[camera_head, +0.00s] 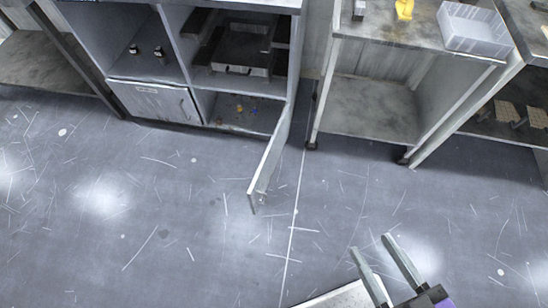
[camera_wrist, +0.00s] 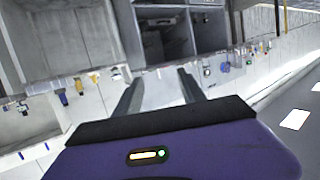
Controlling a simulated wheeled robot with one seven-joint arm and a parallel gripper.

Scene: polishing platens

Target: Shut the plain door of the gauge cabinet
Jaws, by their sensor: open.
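The gauge cabinet (camera_head: 196,75) stands at the upper left of the head view. Its plain door (camera_head: 268,165) stands wide open, jutting from the cabinet's right side over the floor and seen nearly edge-on. The lower right compartment (camera_head: 228,110) behind it is exposed, with small coloured items inside. My gripper (camera_head: 371,245) is at the lower right, open and empty, to the right of the door and apart from it. In the wrist view my gripper (camera_wrist: 160,78) also shows open with nothing between its fingers. I cannot surely pick out the door there.
A labelled door (camera_head: 155,102) at the cabinet's lower left is shut. A wheeled bench (camera_head: 370,35) with a grey bin (camera_head: 474,30) and a yellow item (camera_head: 404,9) stands right of the cabinet. The floor (camera_head: 150,220) around the open door is clear.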

